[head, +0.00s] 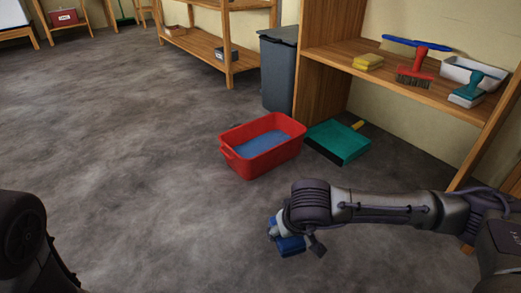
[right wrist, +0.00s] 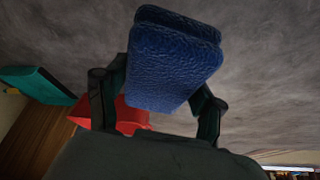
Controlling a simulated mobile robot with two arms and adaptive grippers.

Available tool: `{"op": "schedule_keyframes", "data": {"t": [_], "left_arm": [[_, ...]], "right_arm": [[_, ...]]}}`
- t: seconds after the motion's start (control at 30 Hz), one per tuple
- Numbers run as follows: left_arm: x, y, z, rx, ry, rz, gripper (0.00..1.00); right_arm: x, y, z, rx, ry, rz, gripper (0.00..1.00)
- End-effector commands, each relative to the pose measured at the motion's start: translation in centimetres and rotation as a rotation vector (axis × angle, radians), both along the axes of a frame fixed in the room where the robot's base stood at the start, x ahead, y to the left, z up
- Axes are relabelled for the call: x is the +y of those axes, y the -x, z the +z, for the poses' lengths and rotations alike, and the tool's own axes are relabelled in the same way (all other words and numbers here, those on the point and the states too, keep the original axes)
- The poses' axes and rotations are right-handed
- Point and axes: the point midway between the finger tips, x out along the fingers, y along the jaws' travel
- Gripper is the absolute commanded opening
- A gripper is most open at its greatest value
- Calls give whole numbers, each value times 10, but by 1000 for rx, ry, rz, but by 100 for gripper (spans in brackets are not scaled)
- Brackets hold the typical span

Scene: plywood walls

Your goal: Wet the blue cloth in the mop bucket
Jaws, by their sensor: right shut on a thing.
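The mop bucket (head: 249,166) is a red open tub with blue water (head: 256,144) in it. It stands on the floor in the middle of the head view, and part of its red side (right wrist: 132,117) shows behind my gripper in the right wrist view. My right gripper (head: 285,232) is shut on the blue cloth (head: 290,246), a thick folded pad that fills the middle of the right wrist view (right wrist: 172,60). The gripper and cloth are in front of the bucket, nearer to me and apart from it. My left gripper is out of view.
A teal dustpan (head: 338,143) lies just right of the bucket. A grey bin (head: 279,72) stands behind it. A wooden shelf (head: 400,75) at the right holds a yellow sponge (head: 368,62), brushes and a white tray. The floor at the left is clear.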

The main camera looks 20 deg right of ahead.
Motion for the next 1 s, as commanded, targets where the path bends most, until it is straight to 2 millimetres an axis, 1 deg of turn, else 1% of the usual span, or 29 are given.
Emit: {"op": "schedule_keyframes", "data": {"t": [0.13, 0.23, 0.6, 0.93, 1.0], "left_arm": [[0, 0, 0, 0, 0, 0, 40], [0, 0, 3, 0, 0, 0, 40], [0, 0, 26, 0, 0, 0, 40], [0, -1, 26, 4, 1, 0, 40], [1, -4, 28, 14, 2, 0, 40]], "right_arm": [[0, 0, 1, 0, 0, 0, 40], [0, 0, 5, -1, 0, 0, 40], [0, 0, 39, -1, 0, 0, 40], [0, 0, 41, 0, 0, 0, 40], [0, 0, 46, -1, 0, 0, 40]]}}
